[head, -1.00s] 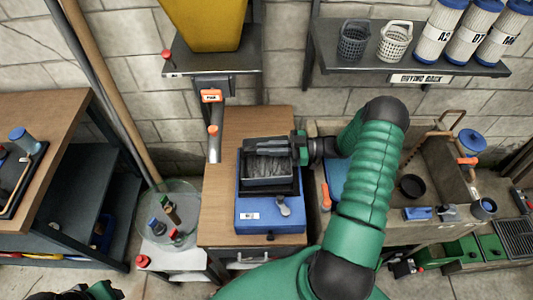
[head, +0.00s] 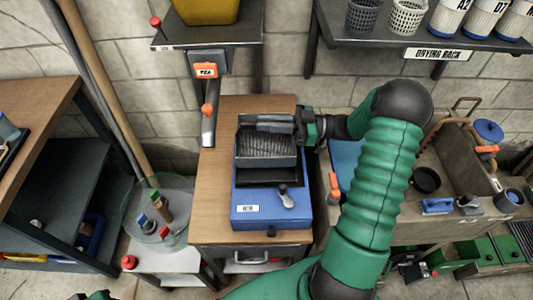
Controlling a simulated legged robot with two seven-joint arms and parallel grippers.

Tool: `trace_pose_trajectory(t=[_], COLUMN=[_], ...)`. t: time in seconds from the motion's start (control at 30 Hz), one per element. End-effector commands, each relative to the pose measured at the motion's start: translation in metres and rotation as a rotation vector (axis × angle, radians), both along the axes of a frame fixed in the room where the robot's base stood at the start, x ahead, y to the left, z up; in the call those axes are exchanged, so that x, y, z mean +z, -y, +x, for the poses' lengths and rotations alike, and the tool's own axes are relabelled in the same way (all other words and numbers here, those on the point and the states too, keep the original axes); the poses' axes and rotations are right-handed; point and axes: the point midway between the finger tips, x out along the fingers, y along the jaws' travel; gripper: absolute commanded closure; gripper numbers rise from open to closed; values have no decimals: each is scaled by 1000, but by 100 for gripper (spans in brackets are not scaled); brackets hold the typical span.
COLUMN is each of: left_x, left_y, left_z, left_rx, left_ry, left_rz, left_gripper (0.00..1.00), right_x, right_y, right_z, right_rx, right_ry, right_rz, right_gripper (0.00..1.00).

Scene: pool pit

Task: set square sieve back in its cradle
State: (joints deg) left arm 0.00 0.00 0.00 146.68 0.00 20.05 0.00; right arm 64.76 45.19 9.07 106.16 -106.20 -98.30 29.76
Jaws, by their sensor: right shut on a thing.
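The square sieve (head: 266,150) is a dark grey, open-topped square tray with a ridged grey inside, in the middle of the head view. My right gripper (head: 281,124) is shut on its far edge near the far right corner. The sieve is over the back part of a blue box-like unit (head: 248,190) whose top has a dark square recess (head: 272,177), apparently the cradle. The recess shows in front of the sieve, so the sieve is not seated in it. The gap beneath is hidden. A bit of my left gripper (head: 97,296) shows at the bottom edge; its fingers are cut off.
The unit stands on a wooden-topped bench (head: 218,170). An orange-tipped metal arm (head: 207,115) hangs left behind it. A clear bucket (head: 160,210) with bottles is on the left. A sink counter (head: 440,190) with small items is on the right, and a drying rack (head: 430,42) above.

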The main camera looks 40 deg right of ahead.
Motion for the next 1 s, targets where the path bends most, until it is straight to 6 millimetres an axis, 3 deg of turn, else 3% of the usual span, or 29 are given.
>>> trace_pose_trajectory(t=[0.1,0.4,0.67,0.7,0.83,1.0], left_x=[-3,-10,-10,-10,-10,-10], left_y=[0,0,0,0,0,0], left_z=[0,0,0,0,0,0], left_rx=[0,0,0,0,0,0], left_ry=[1,0,0,0,0,0], left_rz=[0,0,0,0,0,0], left_gripper=[64,64,64,64,64,64], right_x=[-24,-67,-69,-69,-69,-69], right_y=[1,0,0,0,0,0], right_z=[0,0,0,0,0,0], right_rx=[-2,-1,0,0,0,-1], right_ry=[1,2,2,1,2,1], right_rz=[4,1,-1,-2,-1,-1], right_gripper=[100,100,100,87,70,67])
